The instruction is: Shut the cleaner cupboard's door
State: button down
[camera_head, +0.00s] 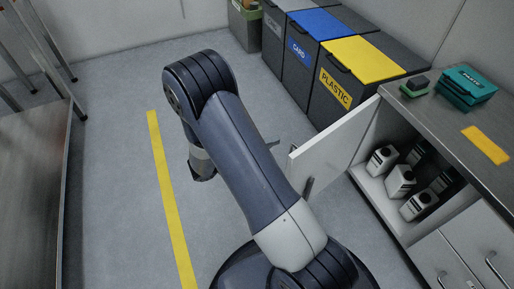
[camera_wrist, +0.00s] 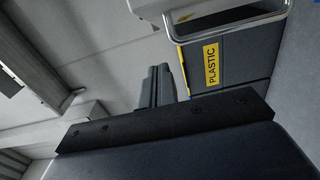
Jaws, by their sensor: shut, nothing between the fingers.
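The cleaner cupboard (camera_head: 384,206) is at the right in the head view, under the counter. Its white door (camera_head: 335,148) stands wide open, swung out from the far side of the opening. A dark handle (camera_head: 308,186) shows near the door's free edge. White bottles (camera_head: 401,180) with dark caps stand inside. My arm crosses the middle of the view, left of the door, and mostly hides my gripper. In the wrist view my gripper's dark fingers (camera_wrist: 158,72) are together and empty. A pale metal loop (camera_wrist: 222,38) is close at the top there; I cannot tell if it is the door's handle.
The counter (camera_head: 437,117) carries a teal box (camera_head: 466,86) and a green-based block (camera_head: 414,88). A table (camera_head: 35,190) stands at the left. Floor with a yellow line (camera_head: 168,195) is clear.

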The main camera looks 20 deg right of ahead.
jog(key=shift+s+d+b, duration=0.35)
jog(key=shift+s+d, duration=0.55)
jog(key=shift+d, duration=0.25)
jog(key=shift+s+d+b, duration=0.35)
jog(key=shift+s+d, duration=0.55)
jog(key=shift+d, duration=0.2)
